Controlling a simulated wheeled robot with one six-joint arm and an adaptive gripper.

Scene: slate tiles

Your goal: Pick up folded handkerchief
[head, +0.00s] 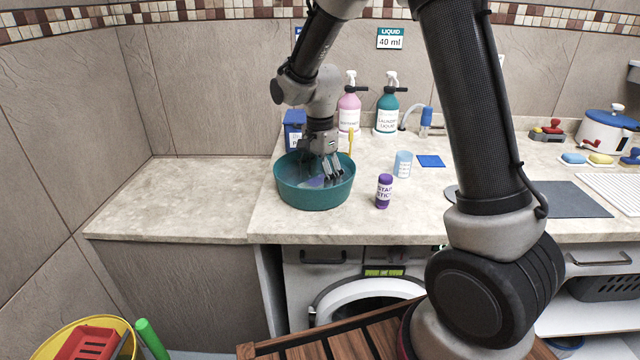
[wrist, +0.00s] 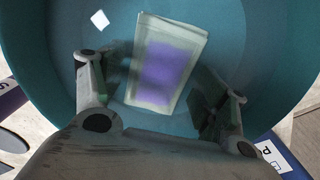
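The folded handkerchief (wrist: 161,66) is a pale rectangle with a purple middle, lying inside a teal basin (wrist: 55,45) in the wrist view. In the head view the basin (head: 314,198) stands on the counter, and a bit of purple shows inside it, mostly behind the rim and fingers. My gripper (head: 332,173) points down into the basin. In the wrist view my gripper (wrist: 155,85) is open, with one finger on each side of the handkerchief and gaps between. I cannot tell how far the fingertips are above the basin floor.
A small white square (wrist: 99,20) lies in the basin. A purple stain stick (head: 384,191) and a light blue cup (head: 403,164) stand to its right. Pink (head: 349,112) and green (head: 387,110) bottles stand behind. The counter at left (head: 180,195) is clear.

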